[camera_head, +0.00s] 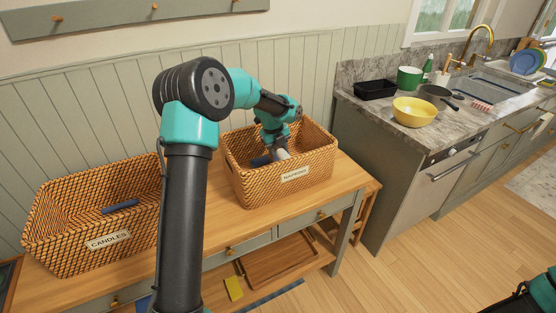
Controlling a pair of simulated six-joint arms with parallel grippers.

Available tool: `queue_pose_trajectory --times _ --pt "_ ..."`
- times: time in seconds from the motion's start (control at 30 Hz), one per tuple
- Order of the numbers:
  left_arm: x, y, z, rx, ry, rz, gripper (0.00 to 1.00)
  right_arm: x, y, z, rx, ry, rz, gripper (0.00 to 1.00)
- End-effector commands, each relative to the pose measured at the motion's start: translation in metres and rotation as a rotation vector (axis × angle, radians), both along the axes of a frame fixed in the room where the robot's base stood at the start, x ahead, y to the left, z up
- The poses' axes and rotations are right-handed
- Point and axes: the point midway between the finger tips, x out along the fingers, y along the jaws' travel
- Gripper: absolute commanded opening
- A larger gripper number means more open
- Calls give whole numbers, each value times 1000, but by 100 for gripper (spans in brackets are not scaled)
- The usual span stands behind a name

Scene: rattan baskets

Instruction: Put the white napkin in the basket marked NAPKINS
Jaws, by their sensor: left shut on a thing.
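The basket marked NAPKINS (242,185) stands on the right part of the wooden table. My left gripper (279,148) reaches down into this basket from above. It is shut on a small whitish thing, which looks like the white napkin (283,155), inside the basket's walls and behind the front rim. Its lower end is partly hidden, so I cannot tell whether it touches the basket floor. A dark blue item (260,161) lies in the same basket, left of the gripper. My right gripper is not in view; only part of my right arm shows at the bottom right corner.
The basket marked CANDLES (70,252) stands at the left of the table (215,222) with a dark blue item (120,206) inside. Bare tabletop lies between the baskets, partly behind my arm. A counter at the right holds a yellow bowl (414,112) and a black tray (375,90).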

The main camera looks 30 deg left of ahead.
Motion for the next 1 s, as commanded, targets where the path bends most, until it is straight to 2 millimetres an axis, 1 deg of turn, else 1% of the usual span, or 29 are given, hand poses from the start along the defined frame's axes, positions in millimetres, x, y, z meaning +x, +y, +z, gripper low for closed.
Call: queue_pose_trajectory --times 0.17,0.23,0.37,0.5,0.6,1.0 --pt "0 0 0 0 0 0 2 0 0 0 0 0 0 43" --pt "0 0 -5 0 1 0 2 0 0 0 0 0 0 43" --pt "0 0 -21 0 2 1 2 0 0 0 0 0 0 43" --pt "0 0 -42 -1 3 1 2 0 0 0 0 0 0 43" --pt "0 0 -49 -1 -1 1 2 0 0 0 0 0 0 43" --pt "0 0 -52 0 0 1 2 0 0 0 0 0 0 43"
